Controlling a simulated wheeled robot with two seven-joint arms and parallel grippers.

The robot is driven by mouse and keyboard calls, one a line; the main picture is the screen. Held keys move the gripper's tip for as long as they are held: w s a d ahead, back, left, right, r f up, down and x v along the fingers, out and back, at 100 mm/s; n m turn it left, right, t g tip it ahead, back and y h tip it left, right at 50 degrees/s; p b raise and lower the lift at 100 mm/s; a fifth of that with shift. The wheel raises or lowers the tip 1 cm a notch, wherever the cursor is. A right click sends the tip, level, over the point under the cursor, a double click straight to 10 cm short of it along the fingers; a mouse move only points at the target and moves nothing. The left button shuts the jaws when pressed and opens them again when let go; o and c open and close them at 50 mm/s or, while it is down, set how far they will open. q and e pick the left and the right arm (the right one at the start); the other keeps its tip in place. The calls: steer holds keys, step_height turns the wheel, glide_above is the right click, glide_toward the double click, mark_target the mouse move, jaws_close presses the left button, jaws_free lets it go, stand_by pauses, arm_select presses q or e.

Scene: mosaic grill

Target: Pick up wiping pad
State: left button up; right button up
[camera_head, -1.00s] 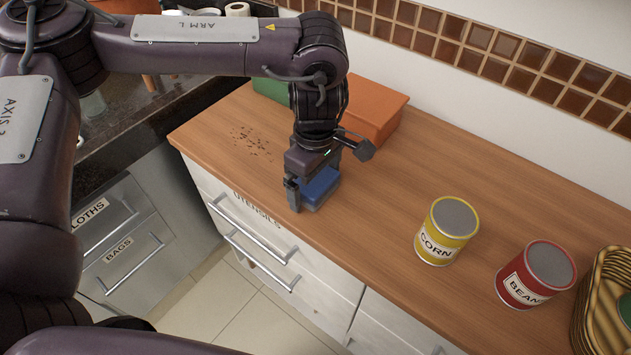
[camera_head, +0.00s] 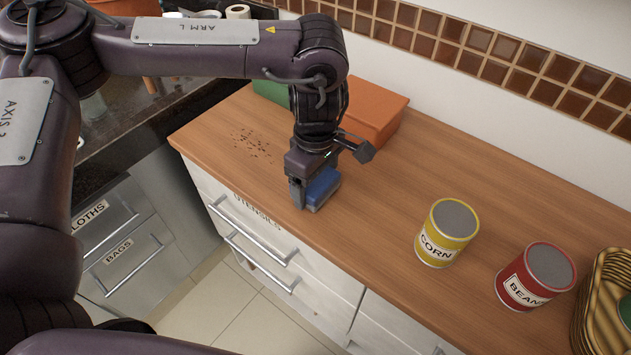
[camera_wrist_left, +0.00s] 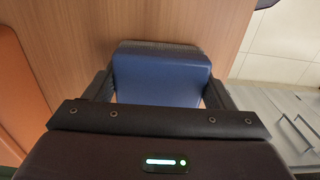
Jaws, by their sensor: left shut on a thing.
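The wiping pad (camera_head: 323,187) is a blue block with a grey underside, near the front edge of the wooden counter. My left gripper (camera_head: 312,194) points down over it and is shut on it. In the left wrist view the pad (camera_wrist_left: 160,72) sits between the two fingers of the gripper (camera_wrist_left: 160,88), one at each side. The pad is at the counter top; I cannot tell whether it still touches the surface. My right gripper is not in view.
Dark crumbs (camera_head: 252,144) lie left of the pad on the counter (camera_head: 385,190). An orange box (camera_head: 376,110) and a green box (camera_head: 272,90) stand behind my wrist. A yellow corn can (camera_head: 447,233), a red beans can (camera_head: 535,276) and a striped basket (camera_head: 603,305) stand to the right.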

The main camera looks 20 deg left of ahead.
arm_select(q)
step_height(320, 180, up, 20)
steer(key=p, duration=0.3)
steer(key=shift+f, duration=0.2)
